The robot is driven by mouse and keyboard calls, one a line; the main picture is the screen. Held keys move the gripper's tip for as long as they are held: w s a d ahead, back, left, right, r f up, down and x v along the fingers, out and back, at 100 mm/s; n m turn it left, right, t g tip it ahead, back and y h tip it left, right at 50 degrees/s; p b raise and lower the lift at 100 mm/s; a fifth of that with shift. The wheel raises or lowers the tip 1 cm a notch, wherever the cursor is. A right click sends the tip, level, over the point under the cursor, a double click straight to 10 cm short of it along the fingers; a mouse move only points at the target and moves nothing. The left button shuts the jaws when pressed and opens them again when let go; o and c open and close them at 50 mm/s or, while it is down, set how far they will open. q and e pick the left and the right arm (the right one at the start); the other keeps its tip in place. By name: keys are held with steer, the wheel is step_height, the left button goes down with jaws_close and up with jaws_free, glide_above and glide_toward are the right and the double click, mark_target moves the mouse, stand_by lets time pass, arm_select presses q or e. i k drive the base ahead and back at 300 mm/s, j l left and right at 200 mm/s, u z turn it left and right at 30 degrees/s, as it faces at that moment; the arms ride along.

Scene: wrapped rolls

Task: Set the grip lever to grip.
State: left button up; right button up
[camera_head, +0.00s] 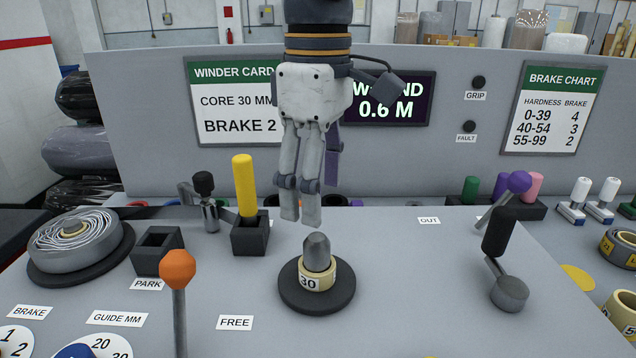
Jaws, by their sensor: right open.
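A lever with an orange ball knob (178,270) stands at the front left, its base cut off by the lower edge; a FREE label (235,323) lies to its right. I cannot tell for certain that this is the grip lever. A GRIP label (475,97) sits under a dark round lamp (478,82) on the back panel. My right gripper (301,222) points down at the middle, open and empty, behind and above a spindle (317,252) with a cream core ring (316,277) marked 30. My left gripper is not in view.
A yellow peg (244,185) in a black holder and an empty black holder (157,252) stand left of the spindle. A wrapped roll (75,245) lies far left. The bench between spindle and crank is clear.

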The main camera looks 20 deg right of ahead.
mark_target(178, 268)
steer(key=k+j, duration=0.2)
steer(key=k, duration=0.3)
steer(key=k+j, duration=0.2)
steer(key=k, duration=0.25)
